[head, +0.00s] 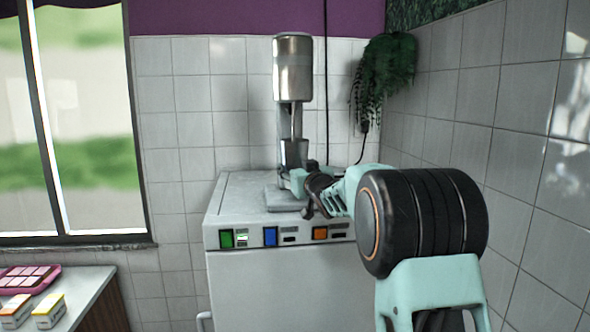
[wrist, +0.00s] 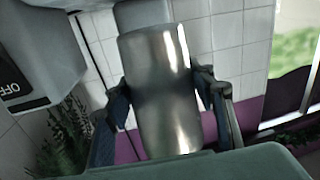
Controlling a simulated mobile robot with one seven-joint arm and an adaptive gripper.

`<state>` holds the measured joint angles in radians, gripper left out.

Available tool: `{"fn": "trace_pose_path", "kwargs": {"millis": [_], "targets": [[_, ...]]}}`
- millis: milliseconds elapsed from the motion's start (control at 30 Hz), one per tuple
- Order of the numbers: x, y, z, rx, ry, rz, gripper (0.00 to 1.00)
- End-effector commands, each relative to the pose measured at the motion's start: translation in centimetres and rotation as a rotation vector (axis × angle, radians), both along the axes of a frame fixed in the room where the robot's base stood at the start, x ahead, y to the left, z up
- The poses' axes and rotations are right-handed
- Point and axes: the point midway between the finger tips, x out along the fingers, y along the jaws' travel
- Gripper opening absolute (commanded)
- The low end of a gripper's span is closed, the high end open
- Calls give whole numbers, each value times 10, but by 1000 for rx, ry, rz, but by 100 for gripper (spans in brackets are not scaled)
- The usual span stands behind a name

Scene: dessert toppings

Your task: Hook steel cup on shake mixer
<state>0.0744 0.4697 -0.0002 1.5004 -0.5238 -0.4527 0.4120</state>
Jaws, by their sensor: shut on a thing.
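The shake mixer (head: 293,68) stands on the white cabinet, with a steel head on top, a thin spindle below it and a flat base. The steel cup (head: 294,152) is at the lower end of the spindle, above the base. I cannot tell whether the spindle is inside it or whether the cup touches the stand. My gripper (head: 296,182) is shut on the cup. In the wrist view the cup (wrist: 158,85) is between both fingers of my gripper (wrist: 164,95), slightly tilted in the picture. Part of the mixer (wrist: 35,55), with an OFF label, shows at the upper left.
The cabinet (head: 265,272) has green, blue and orange switches on its front edge. A hanging plant (head: 385,80) is at the right behind the mixer. A counter (head: 85,290) with a pink tray (head: 28,280) and small boxes is at the lower left.

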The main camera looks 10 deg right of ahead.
Motion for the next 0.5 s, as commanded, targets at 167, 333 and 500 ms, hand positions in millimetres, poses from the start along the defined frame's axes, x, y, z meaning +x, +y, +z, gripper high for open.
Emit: {"fn": "trace_pose_path", "kwargs": {"millis": [167,333,500], "targets": [[0,0,3,1,-5,0,12],[1,0,10,0,-6,1,12],[2,0,20,0,-6,0,12]]}}
